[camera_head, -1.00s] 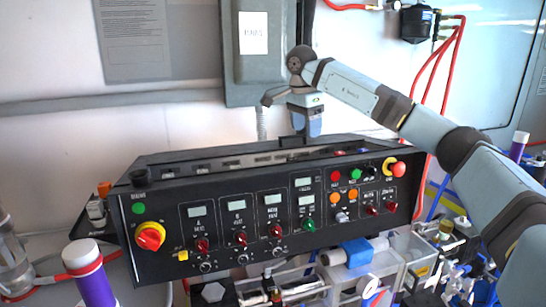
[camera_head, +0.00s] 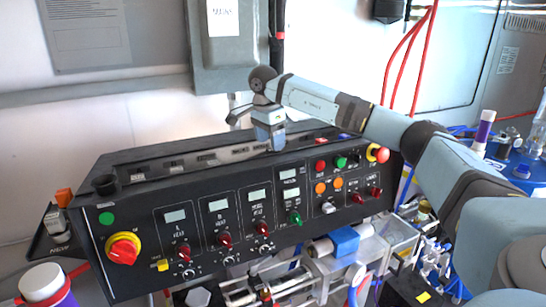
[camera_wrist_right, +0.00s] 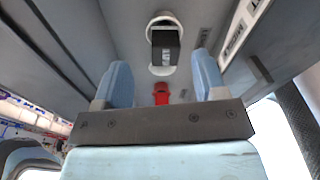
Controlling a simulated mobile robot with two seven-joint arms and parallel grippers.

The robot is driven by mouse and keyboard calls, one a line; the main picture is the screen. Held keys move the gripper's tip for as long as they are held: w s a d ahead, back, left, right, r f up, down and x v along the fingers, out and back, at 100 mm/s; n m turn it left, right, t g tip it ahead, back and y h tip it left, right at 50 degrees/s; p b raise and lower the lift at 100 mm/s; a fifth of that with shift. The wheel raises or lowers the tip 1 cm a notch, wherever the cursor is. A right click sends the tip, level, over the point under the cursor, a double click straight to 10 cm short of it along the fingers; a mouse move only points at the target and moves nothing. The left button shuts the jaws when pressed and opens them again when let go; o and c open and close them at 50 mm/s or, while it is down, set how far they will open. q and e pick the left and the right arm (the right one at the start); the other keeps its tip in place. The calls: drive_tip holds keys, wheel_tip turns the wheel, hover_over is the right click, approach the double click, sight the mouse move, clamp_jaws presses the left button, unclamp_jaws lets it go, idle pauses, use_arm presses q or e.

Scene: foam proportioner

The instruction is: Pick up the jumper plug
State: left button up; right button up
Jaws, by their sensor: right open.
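My right gripper (camera_head: 276,146) points down over the rear top of the black control box in the head view. In the right wrist view its two blue fingers (camera_wrist_right: 161,62) are apart with nothing held. Between and beyond them is a small red piece (camera_wrist_right: 161,93), and farther up a black block with a white label (camera_wrist_right: 166,46) in a pale round seat. I cannot tell for sure which is the jumper plug. In the head view the gripper hides that spot. My left gripper is not in view.
The control box (camera_head: 130,215) has displays, knobs and a red-yellow switch (camera_head: 123,248) on its front. A grey wall cabinet (camera_head: 238,70) stands behind my right arm. Red hoses (camera_head: 402,50) hang at the right. A purple-banded bottle (camera_head: 45,285) stands at the lower left.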

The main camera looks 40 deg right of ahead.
drive_tip(key=f, duration=0.1)
drive_tip(key=d+f+p, duration=0.1)
drive_tip(key=f, duration=0.1)
drive_tip(key=shift+w+d+f, duration=0.15)
drive_tip(key=shift+d+f, duration=0.05)
drive_tip(key=shift+f, duration=0.1)
drive_tip(key=shift+d+f, duration=0.1)
drive_tip(key=shift+f, duration=0.5)
drive_tip(key=shift+c, duration=1)
drive_tip(key=c, duration=0.7)
drive_tip(key=shift+r, duration=0.15)
drive_tip(key=shift+c, duration=0.2)
